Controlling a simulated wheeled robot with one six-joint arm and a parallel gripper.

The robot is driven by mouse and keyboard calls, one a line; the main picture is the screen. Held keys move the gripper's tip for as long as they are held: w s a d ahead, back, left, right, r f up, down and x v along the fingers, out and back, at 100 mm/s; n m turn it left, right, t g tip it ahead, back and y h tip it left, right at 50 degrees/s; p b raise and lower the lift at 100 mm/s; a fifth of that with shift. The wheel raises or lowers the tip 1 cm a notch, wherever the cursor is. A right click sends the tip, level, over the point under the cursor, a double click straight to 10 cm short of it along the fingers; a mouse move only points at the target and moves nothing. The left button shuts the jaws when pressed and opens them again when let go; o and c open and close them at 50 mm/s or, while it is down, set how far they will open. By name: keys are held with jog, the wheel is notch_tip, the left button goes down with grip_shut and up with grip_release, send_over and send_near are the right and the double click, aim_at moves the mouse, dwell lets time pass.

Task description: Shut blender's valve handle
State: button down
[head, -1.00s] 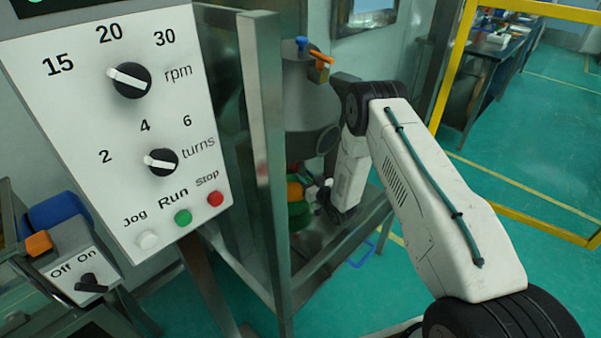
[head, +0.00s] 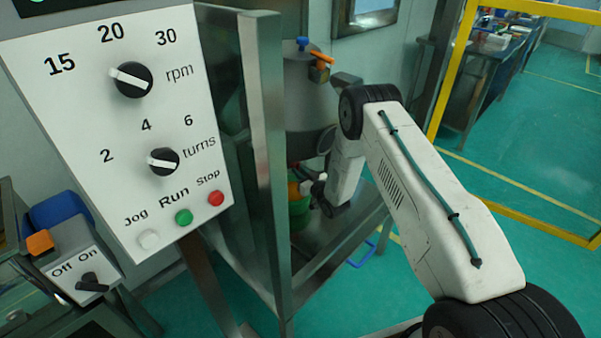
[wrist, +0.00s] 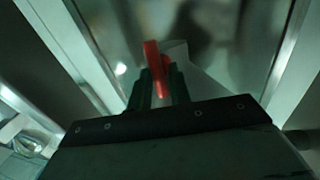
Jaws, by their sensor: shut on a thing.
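The blender's valve handle (wrist: 154,68) shows as a red lever in the wrist view, standing up between the dark fingers of my gripper (wrist: 160,88). My gripper is shut on it. In the head view my arm reaches in under the grey blender vessel (head: 305,100), and the gripper end is small there and partly hidden behind the frame post. The handle cannot be made out clearly in the head view. A pale cone-like surface shows behind the handle in the wrist view.
A steel frame post (head: 268,170) stands left of my arm. The control panel (head: 120,130) with knobs and buttons fills the left. A green container (head: 299,212) sits under the vessel. A yellow guard frame (head: 452,75) stands at the right, with open green floor.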

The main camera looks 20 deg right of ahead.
jog(key=shift+d, duration=0.15)
jog(key=shift+w+f+n+t+y, duration=0.1)
jog(key=shift+n+t+y, duration=0.4)
jog(key=shift+n, duration=2.5)
jog(key=shift+w+f+n+t+y, duration=0.15)
jog(key=shift+n+t, duration=0.55)
jog(key=shift+n, duration=2.3)
jog(key=shift+s+f+n+t+y, duration=0.1)
jog(key=shift+n+t+y, duration=0.4)
jog(key=shift+n, duration=2.5)
jog(key=shift+r, duration=0.1)
jog(key=shift+w, duration=0.1)
jog(key=c, duration=1.4)
grip_release()
jog(key=shift+a, duration=0.2)
jog(key=shift+f, duration=0.2)
